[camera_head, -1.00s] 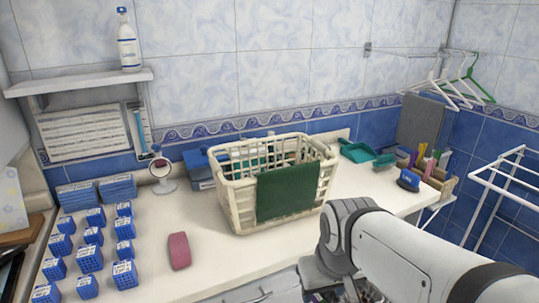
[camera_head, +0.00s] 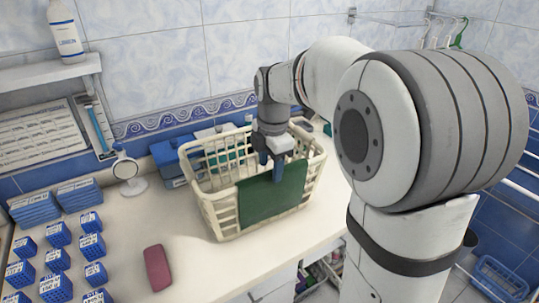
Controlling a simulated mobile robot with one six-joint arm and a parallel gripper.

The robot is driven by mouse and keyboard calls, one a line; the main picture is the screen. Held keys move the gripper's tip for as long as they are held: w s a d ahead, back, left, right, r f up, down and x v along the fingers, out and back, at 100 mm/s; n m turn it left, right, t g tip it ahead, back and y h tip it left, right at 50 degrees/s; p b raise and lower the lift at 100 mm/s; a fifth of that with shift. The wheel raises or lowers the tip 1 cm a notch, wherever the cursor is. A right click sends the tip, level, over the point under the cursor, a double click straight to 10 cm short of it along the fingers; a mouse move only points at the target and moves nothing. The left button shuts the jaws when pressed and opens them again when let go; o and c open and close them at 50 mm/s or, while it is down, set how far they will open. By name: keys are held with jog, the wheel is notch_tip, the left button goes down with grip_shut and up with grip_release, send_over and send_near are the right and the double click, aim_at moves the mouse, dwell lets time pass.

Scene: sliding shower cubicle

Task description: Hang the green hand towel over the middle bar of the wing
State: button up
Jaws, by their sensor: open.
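The green hand towel (camera_head: 272,194) hangs over the front rim of the cream laundry basket (camera_head: 222,211) on the counter. My gripper (camera_head: 277,172) points down at the towel's top edge at the basket's front rim. Its fingers are open; one finger shows in front of the rim, and the far side is hard to make out. Whether the fingers touch the towel cannot be told. The wing's white bars (camera_head: 521,189) show only in part at the right edge, mostly hidden behind my arm. Its middle bar cannot be singled out.
A pink sponge-like block (camera_head: 157,268) lies on the counter left of the basket. Several blue boxes (camera_head: 57,261) stand at the left. Hangers (camera_head: 459,34) hang at the upper right.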

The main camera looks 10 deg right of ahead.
aim_at(270, 185)
jog(key=f, duration=0.7)
jog(key=shift+w+f+p, duration=0.2)
jog(key=shift+p, duration=0.2)
jog(key=c, duration=1.1)
jog(key=shift+r+p, duration=6)
jog(key=shift+r, duration=2.7)
grip_shut()
jog(key=shift+r, duration=1.3)
